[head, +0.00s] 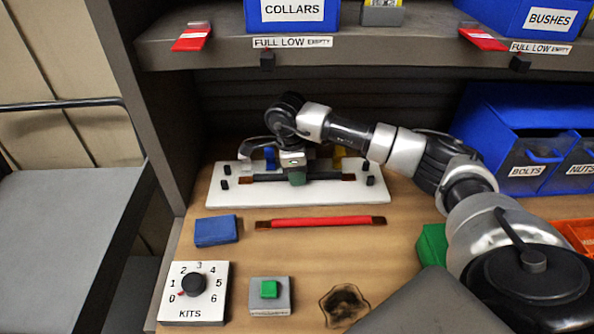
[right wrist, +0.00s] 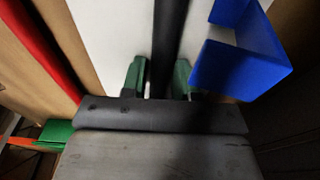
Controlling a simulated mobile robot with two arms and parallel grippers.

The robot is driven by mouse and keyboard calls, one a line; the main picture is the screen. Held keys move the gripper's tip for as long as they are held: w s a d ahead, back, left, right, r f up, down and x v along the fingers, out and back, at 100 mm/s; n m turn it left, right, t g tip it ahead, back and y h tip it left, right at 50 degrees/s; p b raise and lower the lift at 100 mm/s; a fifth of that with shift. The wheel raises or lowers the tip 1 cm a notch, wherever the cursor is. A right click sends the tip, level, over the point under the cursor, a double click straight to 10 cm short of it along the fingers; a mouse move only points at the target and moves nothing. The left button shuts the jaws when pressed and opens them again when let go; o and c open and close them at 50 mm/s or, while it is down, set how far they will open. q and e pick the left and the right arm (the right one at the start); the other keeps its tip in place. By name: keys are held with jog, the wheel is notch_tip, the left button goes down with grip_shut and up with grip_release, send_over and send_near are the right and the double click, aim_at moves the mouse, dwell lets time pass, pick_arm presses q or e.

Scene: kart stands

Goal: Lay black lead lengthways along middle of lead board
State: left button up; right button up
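The white lead board (head: 225,192) lies at the back of the bench, with small black posts near its ends. The black lead (head: 325,177), dark with brown ends, runs lengthways along the board's middle, between the posts. My right gripper (head: 297,178) points down over the middle of the lead. My left gripper is out of view.
A red lead (head: 320,222) lies in front of the board, beside a blue block (head: 216,230). A blue bracket (right wrist: 240,65) stands close to the right gripper. The KITS dial (head: 195,290) and green button (head: 269,289) are nearer. Blue bins (head: 520,125) stand right; a shelf (head: 400,50) overhangs.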

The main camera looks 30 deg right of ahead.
jog(key=shift+o, duration=1.2)
jog(key=r, duration=0.7)
jog(key=shift+w+a+r+b, duration=0.25)
jog(key=shift+a+r+b, duration=0.1)
jog(key=shift+a+r, duration=0.05)
